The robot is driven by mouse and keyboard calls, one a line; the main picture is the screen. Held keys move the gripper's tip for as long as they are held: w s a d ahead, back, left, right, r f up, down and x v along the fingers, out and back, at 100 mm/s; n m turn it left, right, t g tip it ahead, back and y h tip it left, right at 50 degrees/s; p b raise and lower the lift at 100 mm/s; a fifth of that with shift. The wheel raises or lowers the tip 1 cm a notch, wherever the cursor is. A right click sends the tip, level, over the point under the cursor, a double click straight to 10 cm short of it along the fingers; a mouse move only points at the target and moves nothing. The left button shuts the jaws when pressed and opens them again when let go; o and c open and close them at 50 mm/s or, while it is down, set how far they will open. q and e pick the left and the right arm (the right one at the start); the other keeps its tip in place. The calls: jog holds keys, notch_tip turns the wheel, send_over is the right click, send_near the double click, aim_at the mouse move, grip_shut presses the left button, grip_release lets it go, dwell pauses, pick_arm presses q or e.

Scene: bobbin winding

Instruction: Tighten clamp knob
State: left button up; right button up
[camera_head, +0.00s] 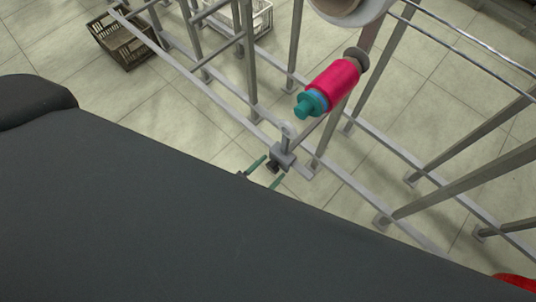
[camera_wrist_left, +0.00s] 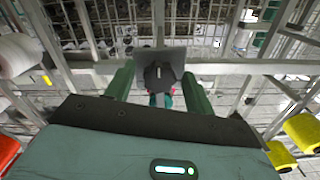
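The clamp knob (camera_head: 273,167) is a small dark piece on the front of a grey metal clamp bracket (camera_head: 284,158) on the frame rail. My left gripper (camera_head: 263,175) has its two green fingertips spread either side of the knob. In the left wrist view the dark knob (camera_wrist_left: 158,77) shows between the open fingers (camera_wrist_left: 158,88), with a gap on each side, in front of the grey bracket plate (camera_wrist_left: 172,58). Most of my left gripper is hidden in the head view. My right gripper is in neither view.
A pink bobbin (camera_head: 333,84) with a teal end sits on the frame above and right of the clamp. Grey rails and posts (camera_head: 248,60) surround the clamp. A brown crate (camera_head: 125,42) and a white crate (camera_head: 252,15) stand on the tiled floor behind.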

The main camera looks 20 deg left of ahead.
pick_arm(q)
jog(key=shift+o, duration=0.2)
jog(key=v, duration=0.7)
jog(key=shift+s+a, duration=0.15)
jog(key=shift+s, duration=0.2)
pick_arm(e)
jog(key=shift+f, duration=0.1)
